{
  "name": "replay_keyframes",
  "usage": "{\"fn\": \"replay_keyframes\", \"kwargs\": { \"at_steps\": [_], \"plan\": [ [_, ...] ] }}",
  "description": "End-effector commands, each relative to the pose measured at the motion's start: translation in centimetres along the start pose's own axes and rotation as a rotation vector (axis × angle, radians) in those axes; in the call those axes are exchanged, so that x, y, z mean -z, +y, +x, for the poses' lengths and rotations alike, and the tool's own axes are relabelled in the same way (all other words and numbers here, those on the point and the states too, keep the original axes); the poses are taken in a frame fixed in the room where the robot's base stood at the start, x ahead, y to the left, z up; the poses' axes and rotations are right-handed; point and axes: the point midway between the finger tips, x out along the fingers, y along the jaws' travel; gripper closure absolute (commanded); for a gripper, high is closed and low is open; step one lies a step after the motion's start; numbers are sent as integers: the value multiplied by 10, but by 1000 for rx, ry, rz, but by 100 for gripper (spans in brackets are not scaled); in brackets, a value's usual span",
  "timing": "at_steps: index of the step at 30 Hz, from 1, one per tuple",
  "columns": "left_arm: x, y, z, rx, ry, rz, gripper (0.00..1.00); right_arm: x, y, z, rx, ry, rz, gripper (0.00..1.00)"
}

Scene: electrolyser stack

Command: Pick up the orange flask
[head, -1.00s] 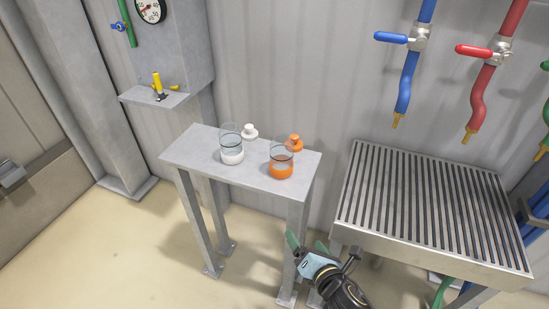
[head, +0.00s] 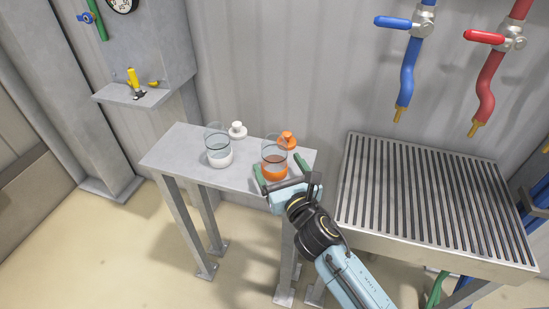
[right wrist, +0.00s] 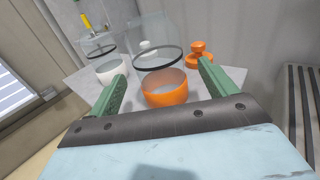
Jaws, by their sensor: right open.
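The orange flask (head: 273,172), a clear glass vessel with an orange base, stands upright on the small grey table (head: 185,153). It also shows in the right wrist view (right wrist: 165,93), between my finger tips and a little beyond them. My right gripper (head: 280,172) is open at the front of the flask, with green fingers to either side of it in the wrist view. I cannot tell whether a finger touches the glass. My left gripper is not in view.
A white-based flask (head: 218,158) stands left of the orange one. A white stopper (head: 237,130) and an orange stopper (head: 287,140) sit behind them. A slatted metal bench (head: 425,195) stands to the right, below the blue (head: 407,75) and red (head: 486,95) hoses.

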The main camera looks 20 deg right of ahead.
Motion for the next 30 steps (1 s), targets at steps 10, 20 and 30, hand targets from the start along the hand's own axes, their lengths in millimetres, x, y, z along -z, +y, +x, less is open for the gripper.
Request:
{"fn": "replay_keyframes", "kwargs": {
  "at_steps": [10,20,30],
  "plan": [
    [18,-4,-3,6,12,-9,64,0,0,46,1,-2,2,16],
    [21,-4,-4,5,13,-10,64,0,0,53,0,0,2,16],
    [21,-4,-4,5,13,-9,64,0,0,53,0,0,2,59]
  ]
}}
